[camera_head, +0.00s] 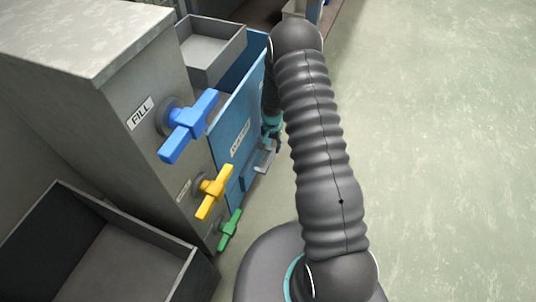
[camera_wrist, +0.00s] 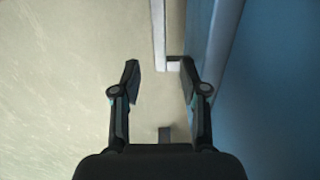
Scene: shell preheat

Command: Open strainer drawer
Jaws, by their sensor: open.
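The blue front panel (camera_head: 233,122) with a white label, its text too small to read, stands beside the grey cabinet in the head view. It fills the right side of the wrist view as a blue surface (camera_wrist: 275,90). A pale bar handle (camera_head: 266,158) stands off the panel's lower part. In the wrist view the handle bar (camera_wrist: 159,35) ends just ahead of the gap between my fingertips, closer to the right finger. My gripper (camera_wrist: 159,76) is open with nothing held. In the head view it is mostly hidden beside the panel by my arm.
The grey cabinet (camera_head: 150,75) carries a blue valve handle (camera_head: 190,125), a yellow one (camera_head: 214,192) and a green one (camera_head: 229,231). A dark open bin (camera_head: 190,275) is at lower left. The floor (camera_head: 440,130) at right is clear.

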